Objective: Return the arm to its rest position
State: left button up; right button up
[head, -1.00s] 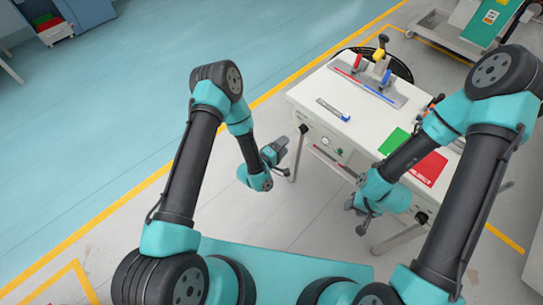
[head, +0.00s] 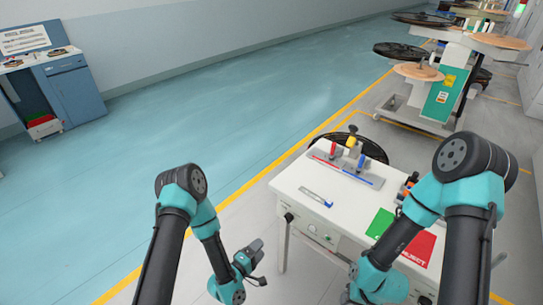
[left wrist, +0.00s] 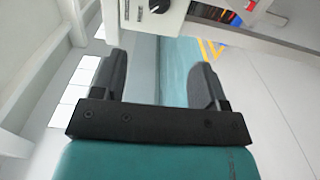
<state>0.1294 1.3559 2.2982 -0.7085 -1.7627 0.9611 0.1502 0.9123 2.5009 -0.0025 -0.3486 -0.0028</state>
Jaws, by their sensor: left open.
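My left gripper (head: 254,264) hangs in front of the white table (head: 290,190), to the left of its front side and apart from it. In the left wrist view its two dark fingers stand wide apart (left wrist: 160,80), with only floor showing between them. It holds nothing.
On the table lie a green mat (head: 380,223), a red reject mat (head: 418,247), a small blue-and-white tool (head: 316,197) and a grey fixture (head: 345,168) with coloured handles. A black reel (head: 372,149) is behind. Blue floor (head: 120,180) at left is open.

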pick_arm(q)
jog(key=s+a+m+g+y, duration=0.6)
jog(key=s+a+m+g, duration=0.3)
jog(key=s+a+g, duration=0.3)
jog(key=s+g, duration=0.2)
jog(key=s, duration=0.2)
jog(key=shift+a+r+y, duration=0.3)
jog(key=shift+a+r, duration=0.05)
jog(key=shift+a, duration=0.05)
jog(key=shift+d, duration=0.1)
pick_arm(e)
jog(key=shift+d, duration=0.1)
